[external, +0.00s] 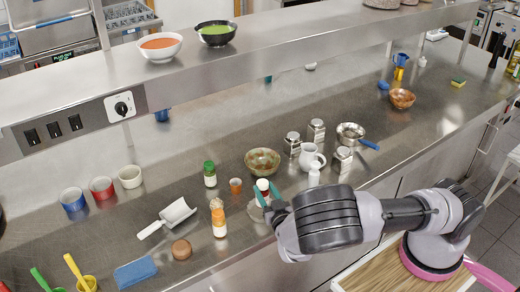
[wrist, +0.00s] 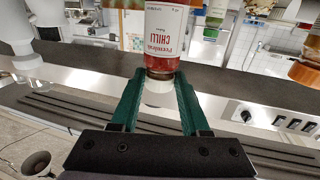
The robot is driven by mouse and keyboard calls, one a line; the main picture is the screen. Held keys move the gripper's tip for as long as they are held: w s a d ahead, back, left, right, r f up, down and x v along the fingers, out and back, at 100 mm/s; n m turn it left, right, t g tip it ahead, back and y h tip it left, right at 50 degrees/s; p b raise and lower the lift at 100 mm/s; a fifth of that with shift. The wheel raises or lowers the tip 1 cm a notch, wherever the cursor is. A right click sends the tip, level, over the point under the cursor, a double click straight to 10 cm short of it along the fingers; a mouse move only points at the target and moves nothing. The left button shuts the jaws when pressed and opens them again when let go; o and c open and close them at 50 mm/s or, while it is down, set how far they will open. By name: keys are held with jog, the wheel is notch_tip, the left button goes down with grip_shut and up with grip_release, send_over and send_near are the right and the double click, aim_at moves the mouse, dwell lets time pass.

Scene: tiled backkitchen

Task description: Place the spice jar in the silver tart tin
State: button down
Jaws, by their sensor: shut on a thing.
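The spice jar (wrist: 160,35) carries a white label reading CHILLI, with red-brown contents and a pale lid end between my fingers. My gripper (wrist: 158,95) has green fingers and is shut on it. In the external view my gripper (external: 263,192) is above the counter near its front edge, with the jar's white top (external: 262,184) between the fingers. A silvery round shape (external: 256,213) lies beneath the gripper, partly hidden by it. It may be the silver tart tin, but I cannot tell clearly.
A patterned bowl (external: 262,161) stands just behind the gripper. A green-lidded jar (external: 210,174), a small orange-brown cup (external: 236,186) and an orange bottle (external: 218,217) stand to its left. A white mug (external: 311,158) and metal shakers (external: 317,131) stand to its right.

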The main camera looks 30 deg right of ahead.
aim_at(265, 198)
jog(key=shift+f, duration=1.7)
jog(key=shift+f, duration=0.15)
jog(key=shift+c, duration=2)
grip_release()
